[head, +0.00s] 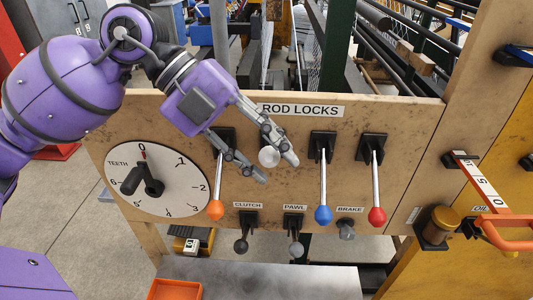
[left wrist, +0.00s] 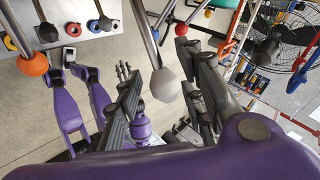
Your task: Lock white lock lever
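The white lock lever (head: 269,156) ends in a white ball knob in the rod locks row, between the orange lever (head: 216,209) and the blue lever (head: 323,213). Its shaft is mostly hidden by my left gripper in the head view. My left gripper (head: 280,170) is open, with one finger on each side of the white knob. In the left wrist view, the white knob (left wrist: 165,85) sits between the open fingers, with visible gaps on both sides as seen there.
The red lever (head: 376,216) hangs at the right of the row. The clutch (head: 241,246), pawl (head: 296,249) and brake (head: 346,230) knobs stick out below. A teeth dial (head: 158,180) is at left. An orange handle (head: 505,235) juts out at right.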

